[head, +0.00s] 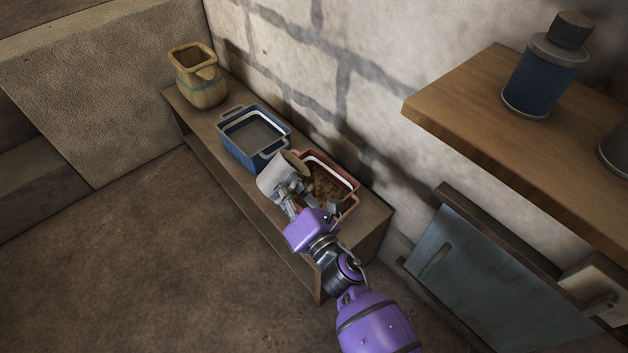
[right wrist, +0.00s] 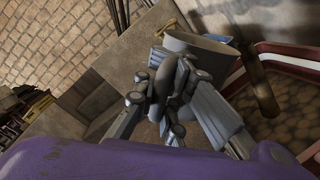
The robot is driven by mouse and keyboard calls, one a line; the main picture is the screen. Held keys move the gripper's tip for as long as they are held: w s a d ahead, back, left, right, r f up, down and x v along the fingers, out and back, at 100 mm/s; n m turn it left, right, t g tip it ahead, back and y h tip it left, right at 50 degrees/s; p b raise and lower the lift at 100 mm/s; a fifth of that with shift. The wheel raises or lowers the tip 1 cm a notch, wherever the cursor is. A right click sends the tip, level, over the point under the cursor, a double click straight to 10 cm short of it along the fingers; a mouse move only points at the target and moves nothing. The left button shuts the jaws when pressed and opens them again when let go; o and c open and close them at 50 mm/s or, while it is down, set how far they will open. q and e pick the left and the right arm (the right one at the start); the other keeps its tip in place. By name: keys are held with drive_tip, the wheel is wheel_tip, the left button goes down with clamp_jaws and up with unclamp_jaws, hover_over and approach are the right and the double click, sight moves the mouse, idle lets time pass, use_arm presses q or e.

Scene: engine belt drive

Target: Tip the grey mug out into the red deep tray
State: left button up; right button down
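The grey mug (head: 277,178) is in my right gripper (head: 287,192), beside and partly over the left end of the red deep tray (head: 338,165). The mug is tilted, with its rim towards the tray. Brown lumpy contents (head: 325,188) lie in the tray. In the right wrist view the mug (right wrist: 203,46) shows beyond the fingers (right wrist: 185,85), with the tray's red rim (right wrist: 285,48) to its right. The fingers look closed on the mug; the exact contact is partly hidden. The mug's inside is hidden from me. My left gripper is out of view.
A blue tray (head: 229,153) stands left of the red one on the low wooden bench (head: 205,134), and a tan jug (head: 202,88) stands at its far end. A stone wall runs behind. A wooden shelf (head: 480,108) with a blue bottle (head: 537,86) juts out at upper right.

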sight(298, 176)
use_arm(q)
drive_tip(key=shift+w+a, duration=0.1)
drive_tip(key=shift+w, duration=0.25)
use_arm(e)
drive_tip(key=shift+f, duration=0.15)
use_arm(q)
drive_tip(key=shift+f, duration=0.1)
use_arm(e)
drive_tip(key=shift+w+d+f+m, duration=0.1)
drive_tip(key=shift+f+m, duration=0.1)
drive_tip(key=shift+m, duration=0.2)
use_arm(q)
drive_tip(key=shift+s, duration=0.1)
use_arm(e)
drive_tip(key=shift+w+d+m, duration=0.1)
drive_tip(key=shift+d+m, duration=0.05)
drive_tip(key=shift+m, duration=0.25)
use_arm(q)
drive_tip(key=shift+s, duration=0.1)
use_arm(e)
drive_tip(key=shift+w+d+m, duration=0.1)
drive_tip(key=shift+d+m, duration=0.1)
drive_tip(key=shift+m, duration=0.2)
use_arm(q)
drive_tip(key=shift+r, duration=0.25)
use_arm(e)
drive_tip(key=shift+w+d+f+m, duration=0.15)
drive_tip(key=shift+d+m, duration=0.1)
drive_tip(key=shift+m, duration=0.25)
